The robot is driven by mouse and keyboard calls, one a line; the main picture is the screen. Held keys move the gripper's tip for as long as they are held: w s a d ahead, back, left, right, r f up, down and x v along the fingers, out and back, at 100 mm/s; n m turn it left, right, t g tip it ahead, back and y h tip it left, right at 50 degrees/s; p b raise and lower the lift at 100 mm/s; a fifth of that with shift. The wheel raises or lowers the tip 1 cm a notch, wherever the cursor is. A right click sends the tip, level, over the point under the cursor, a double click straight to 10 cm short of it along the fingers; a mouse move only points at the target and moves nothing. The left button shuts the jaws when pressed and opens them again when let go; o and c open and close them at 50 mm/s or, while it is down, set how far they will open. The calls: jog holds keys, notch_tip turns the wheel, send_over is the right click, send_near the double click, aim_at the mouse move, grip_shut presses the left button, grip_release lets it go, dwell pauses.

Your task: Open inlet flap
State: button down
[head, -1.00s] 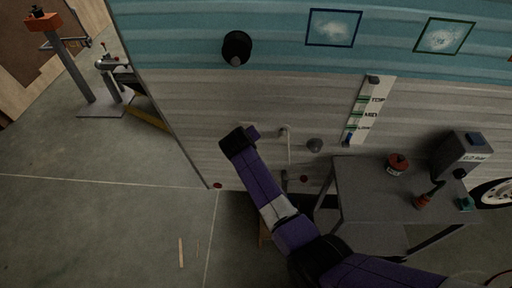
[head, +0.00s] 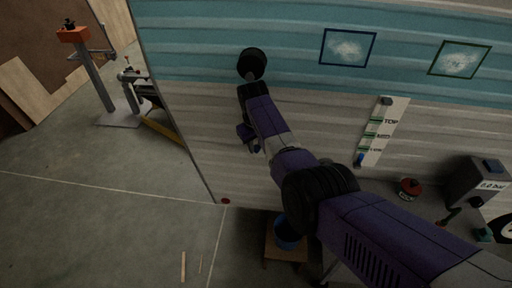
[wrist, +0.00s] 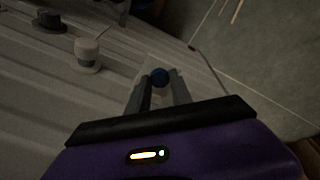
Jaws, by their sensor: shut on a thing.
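My gripper (wrist: 159,82) is at the camper's side wall (head: 185,100). In the head view my own arm covers most of this spot, and the gripper shows only as a dark shape (head: 248,138) against the wall.
In the wrist view a white-and-grey capped fitting (wrist: 88,55) and a dark cap (wrist: 48,21) stick out of the wall. A black round fixture (head: 252,63) is above my wrist. A blue bucket (head: 288,232) stands on a wooden stool (head: 270,250).

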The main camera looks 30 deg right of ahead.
jog(key=shift+f, duration=0.1)
dwell(0.3)
jog(key=c, duration=1.1)
grip_release()
jog(key=shift+c, duration=0.2)
jog(key=d+v, duration=0.1)
jog(key=v, duration=0.6)
jog(key=shift+a+r, duration=0.4)
jog(key=shift+a, duration=0.15)
